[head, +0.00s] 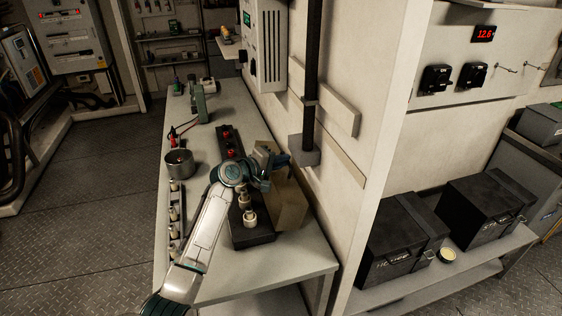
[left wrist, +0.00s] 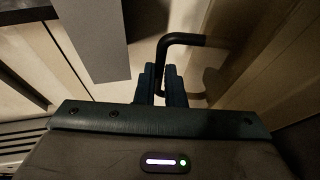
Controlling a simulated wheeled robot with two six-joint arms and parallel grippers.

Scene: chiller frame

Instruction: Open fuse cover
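The fuse box has a dark base (head: 254,238) on the bench, with several white fuses (head: 249,217) exposed in it. Its tan cover (head: 290,205) stands raised at the right side of the base, near the wall. My left gripper (head: 284,160) is above the base at the top of the cover. In the left wrist view, the left fingers (left wrist: 162,85) are close together around one leg of a dark bent handle (left wrist: 190,39). The far leg of the handle and its join to the cover are partly hidden. My right gripper is in neither view.
A metal pot (head: 179,163) and a strip of white fuses (head: 174,215) lie left on the grey bench (head: 225,100). A dark vertical pipe (head: 312,60) runs up the wall close to my gripper. Black cases (head: 405,240) stand on a low shelf at right.

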